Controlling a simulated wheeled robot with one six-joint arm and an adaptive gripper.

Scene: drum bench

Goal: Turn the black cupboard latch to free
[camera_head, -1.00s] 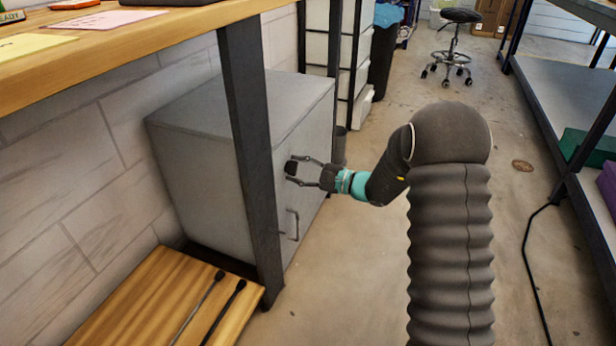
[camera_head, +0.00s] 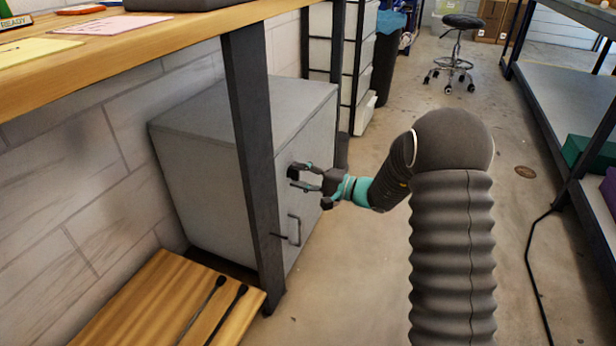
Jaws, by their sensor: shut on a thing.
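The grey cupboard (camera_head: 200,180) stands below the workbench, behind its dark leg. The small black latch (camera_head: 293,171) is on the upper part of the cupboard's front door. My gripper (camera_head: 299,178) reaches it from the right, and its fingers are shut on the latch. The fingers partly hide the latch, so its exact angle is hard to tell. The door looks closed. A metal door handle (camera_head: 294,230) sits lower down on the same door, clear of my fingers.
The dark bench leg (camera_head: 252,150) stands close to the left of the latch. The floor (camera_head: 350,270) right of the cupboard is clear.

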